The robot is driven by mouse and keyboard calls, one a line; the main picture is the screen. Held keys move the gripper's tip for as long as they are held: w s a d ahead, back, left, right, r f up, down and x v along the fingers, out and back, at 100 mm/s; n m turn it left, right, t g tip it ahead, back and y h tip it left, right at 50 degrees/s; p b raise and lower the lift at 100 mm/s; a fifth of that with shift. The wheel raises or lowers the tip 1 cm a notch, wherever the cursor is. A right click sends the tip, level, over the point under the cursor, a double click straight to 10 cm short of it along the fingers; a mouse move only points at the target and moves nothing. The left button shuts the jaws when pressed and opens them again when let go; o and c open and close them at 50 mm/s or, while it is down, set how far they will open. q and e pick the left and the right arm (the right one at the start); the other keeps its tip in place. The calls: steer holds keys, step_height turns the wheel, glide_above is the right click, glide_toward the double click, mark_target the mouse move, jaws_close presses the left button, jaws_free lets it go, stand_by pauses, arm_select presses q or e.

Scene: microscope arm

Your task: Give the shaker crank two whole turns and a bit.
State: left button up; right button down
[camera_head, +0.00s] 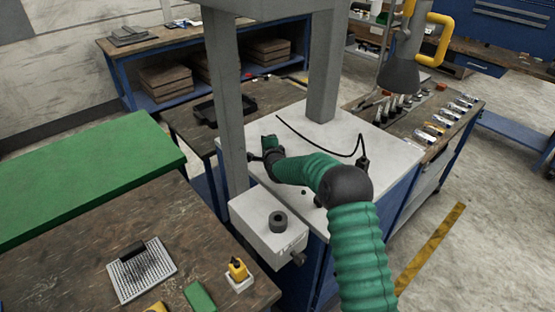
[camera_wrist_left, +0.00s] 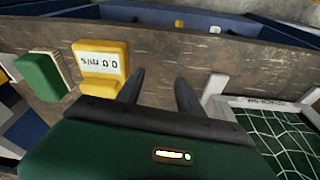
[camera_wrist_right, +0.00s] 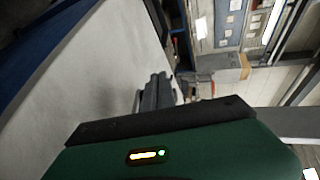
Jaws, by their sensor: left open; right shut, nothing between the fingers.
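A pale grey box (camera_head: 265,235) at the corner of the white-topped bench has a black ring-shaped knob (camera_head: 278,222) on top and a dark knob or crank-like part (camera_head: 298,258) on its right side. I cannot tell for sure which part is the shaker crank. My right arm reaches over the white top. Its gripper (camera_head: 256,157) is beside the grey post, behind the box and apart from both knobs. In the right wrist view my right gripper (camera_wrist_right: 158,77) is shut and empty. In the left wrist view my left gripper (camera_wrist_left: 158,76) is open and empty.
Grey posts (camera_head: 226,110) rise from the white bench top (camera_head: 345,130), where a black cable (camera_head: 330,155) lies. A yellow meter (camera_wrist_left: 100,65) reading 0.0 m/s, a green block (camera_wrist_left: 40,75) and a netted frame (camera_wrist_left: 275,130) are near my left gripper.

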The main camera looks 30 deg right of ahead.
arm_select(q)
steer(key=shift+d, duration=0.4)
arm_select(e)
steer(key=shift+d+f, duration=0.15)
steer(key=shift+d, duration=0.2)
arm_select(q)
steer(key=shift+a, duration=0.2)
arm_select(e)
steer(key=shift+a, duration=0.35)
arm_select(q)
steer(key=shift+a+r, duration=0.1)
steer(key=shift+a, duration=0.15)
arm_select(e)
steer(key=shift+w+a+r, duration=0.1)
steer(key=shift+a+r, duration=0.1)
steer(key=shift+r, duration=0.05)
arm_select(q)
steer(key=shift+w, duration=0.1)
arm_select(e)
steer(key=shift+m+h, duration=0.3)
steer(key=shift+h, duration=0.1)
steer(key=shift+d, duration=0.1)
arm_select(q)
steer(key=shift+d+r, duration=0.1)
steer(key=shift+d, duration=0.15)
arm_select(e)
steer(key=shift+d+f+g, duration=0.1)
steer(key=shift+d+g, duration=0.2)
steer(key=shift+d, duration=0.05)
